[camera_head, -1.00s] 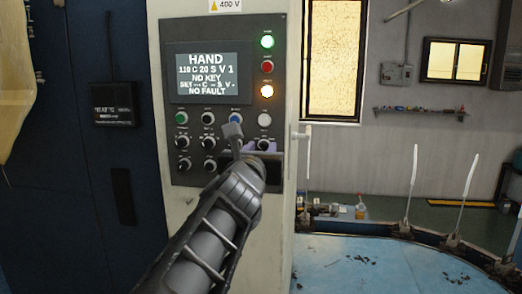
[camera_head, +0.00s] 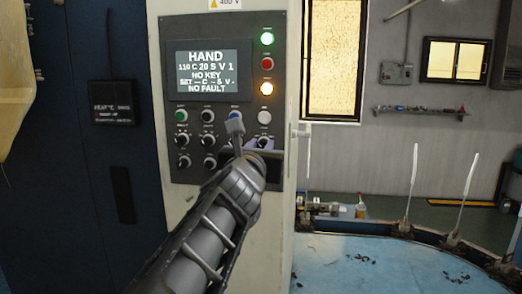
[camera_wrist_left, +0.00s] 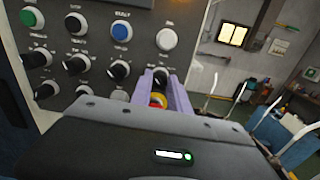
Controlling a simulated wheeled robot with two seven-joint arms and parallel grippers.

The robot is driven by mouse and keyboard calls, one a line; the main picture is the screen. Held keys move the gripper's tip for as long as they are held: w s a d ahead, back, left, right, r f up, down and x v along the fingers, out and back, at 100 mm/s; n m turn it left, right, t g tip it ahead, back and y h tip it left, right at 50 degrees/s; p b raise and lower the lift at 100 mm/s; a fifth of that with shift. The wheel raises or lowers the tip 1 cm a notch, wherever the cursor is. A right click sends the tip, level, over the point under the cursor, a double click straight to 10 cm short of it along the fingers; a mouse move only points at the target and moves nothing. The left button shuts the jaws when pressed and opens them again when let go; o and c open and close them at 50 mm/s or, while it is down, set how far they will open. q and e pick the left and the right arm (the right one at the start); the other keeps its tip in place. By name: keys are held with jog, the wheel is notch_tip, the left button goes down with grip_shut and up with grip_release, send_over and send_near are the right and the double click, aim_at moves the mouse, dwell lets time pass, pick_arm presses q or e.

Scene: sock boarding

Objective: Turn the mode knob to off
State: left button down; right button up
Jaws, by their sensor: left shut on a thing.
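The grey control panel (camera_head: 190,100) stands upright in front of me. My left gripper (camera_head: 263,146) reaches up to its lower right part, with purple fingers at the right end of the second control row. In the left wrist view the fingers are on both sides of a black knob (camera_wrist_left: 160,77) with a pale mark, and the gripper is shut on it. The knob labels are too small to read, so I cannot confirm which is the mode knob. The display (camera_head: 208,72) reads HAND, NO KEY and NO FAULT. My right gripper is not in view.
Several other black knobs (camera_wrist_left: 78,64) sit left of the fingers, close by. A white button (camera_wrist_left: 167,39) is just above. A red and yellow control (camera_wrist_left: 158,101) is below, partly hidden by my gripper. A blue round table (camera_head: 385,262) lies at the right.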

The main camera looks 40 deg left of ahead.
pick_arm(q)
jog(key=m+b, duration=0.2)
jog(key=m, duration=0.3)
jog(key=shift+w+d, duration=0.1)
jog(key=shift+d, duration=0.05)
jog(key=shift+m+p, duration=0.55)
jog(key=shift+m, duration=1.15)
jog(key=c, duration=1.3)
grip_release()
jog(key=shift+o, duration=0.2)
